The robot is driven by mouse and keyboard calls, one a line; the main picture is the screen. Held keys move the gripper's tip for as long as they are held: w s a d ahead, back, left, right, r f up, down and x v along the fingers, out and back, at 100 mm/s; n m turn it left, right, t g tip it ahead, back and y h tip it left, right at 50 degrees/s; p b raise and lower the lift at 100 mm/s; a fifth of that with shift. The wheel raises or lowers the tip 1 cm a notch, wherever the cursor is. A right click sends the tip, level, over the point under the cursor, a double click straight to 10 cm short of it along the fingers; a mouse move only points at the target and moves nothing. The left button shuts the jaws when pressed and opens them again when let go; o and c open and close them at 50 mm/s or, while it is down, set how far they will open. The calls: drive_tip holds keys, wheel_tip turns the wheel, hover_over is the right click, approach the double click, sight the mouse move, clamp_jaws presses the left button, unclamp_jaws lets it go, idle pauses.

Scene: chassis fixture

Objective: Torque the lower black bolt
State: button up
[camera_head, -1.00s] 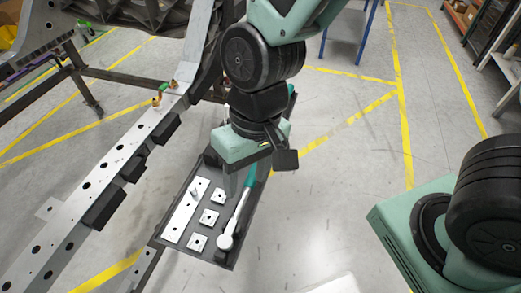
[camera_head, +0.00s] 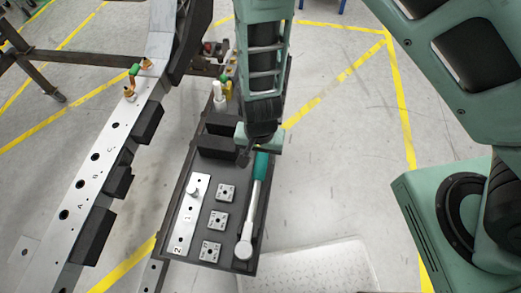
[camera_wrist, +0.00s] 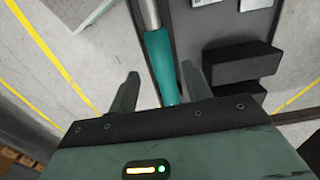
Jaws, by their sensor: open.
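A torque wrench with a silver head (camera_head: 243,249) and teal handle (camera_head: 260,166) lies in the dark tray (camera_head: 216,263), along its right side. My gripper (camera_head: 257,150) is over the handle end; my arm hides most of it in the head view. In the wrist view, my gripper's two fingers (camera_wrist: 160,74) are spread apart, with the teal handle (camera_wrist: 162,62) running between them. They do not visibly close on it. The grey chassis rail (camera_head: 85,180) with dark holes stands at the left. I cannot make out the lower black bolt.
The tray also holds a long silver plate (camera_head: 188,220), several small square plates (camera_head: 218,220) and black blocks (camera_head: 216,146), which also show beside the handle in the wrist view (camera_wrist: 241,62). Black blocks (camera_head: 92,236) stick out from the rail.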

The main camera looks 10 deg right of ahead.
sight(260, 166)
wheel_tip(260, 166, down, 9)
drive_tip(key=b, duration=0.6)
drive_tip(key=shift+r, duration=0.1)
clamp_jaws()
drive_tip(key=shift+r, duration=0.15)
idle(1.1)
wheel_tip(260, 166, up, 7)
drive_tip(key=p, duration=0.6)
drive_tip(key=shift+p, duration=0.3)
drive_tip(key=shift+w, duration=0.1)
idle(0.4)
